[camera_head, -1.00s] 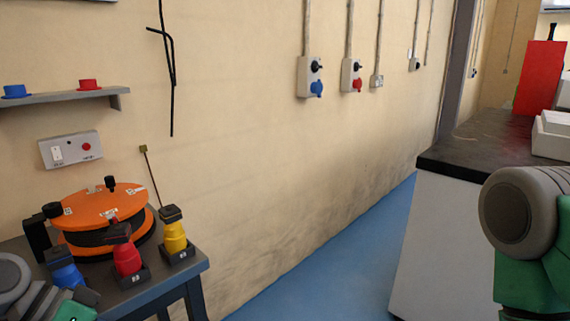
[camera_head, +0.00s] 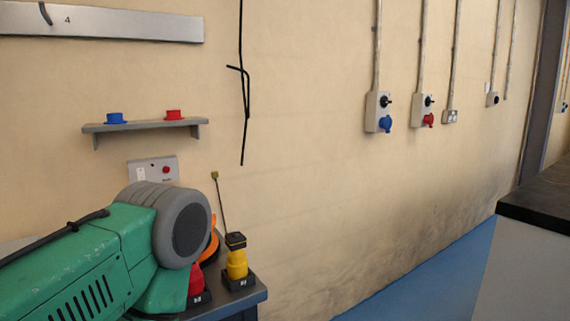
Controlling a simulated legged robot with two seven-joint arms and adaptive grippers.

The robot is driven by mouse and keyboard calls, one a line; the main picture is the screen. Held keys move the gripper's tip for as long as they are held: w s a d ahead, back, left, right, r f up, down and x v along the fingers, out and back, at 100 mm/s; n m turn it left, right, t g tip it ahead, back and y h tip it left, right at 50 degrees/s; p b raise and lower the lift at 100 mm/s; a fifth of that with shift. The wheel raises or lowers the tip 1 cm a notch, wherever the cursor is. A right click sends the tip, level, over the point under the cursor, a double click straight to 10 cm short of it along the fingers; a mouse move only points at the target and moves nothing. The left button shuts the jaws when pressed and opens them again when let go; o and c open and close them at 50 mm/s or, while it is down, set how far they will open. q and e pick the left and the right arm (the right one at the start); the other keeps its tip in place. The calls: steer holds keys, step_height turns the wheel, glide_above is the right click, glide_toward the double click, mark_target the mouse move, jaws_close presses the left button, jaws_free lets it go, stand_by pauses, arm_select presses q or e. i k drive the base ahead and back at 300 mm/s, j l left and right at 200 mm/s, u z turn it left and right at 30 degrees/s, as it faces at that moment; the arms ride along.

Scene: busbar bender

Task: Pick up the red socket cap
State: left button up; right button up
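The red socket cap (camera_head: 174,115) sits upright on a small grey wall shelf (camera_head: 145,126), near its right end. A blue cap (camera_head: 115,118) sits on the same shelf to its left. My green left arm (camera_head: 95,255) comes in from the left, below the shelf, and is apart from both caps. The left gripper itself does not show. My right arm and gripper are out of view.
Below the shelf is a wall box with a red button (camera_head: 166,168). My arm hides most of the bench, the red plug (camera_head: 196,281) and the orange reel (camera_head: 212,246); a yellow plug (camera_head: 237,262) stands clear. Wall sockets (camera_head: 378,112) and a dark-topped counter (camera_head: 540,200) are to the right.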

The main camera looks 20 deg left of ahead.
mark_target(172, 114)
steer(key=u, duration=1.35)
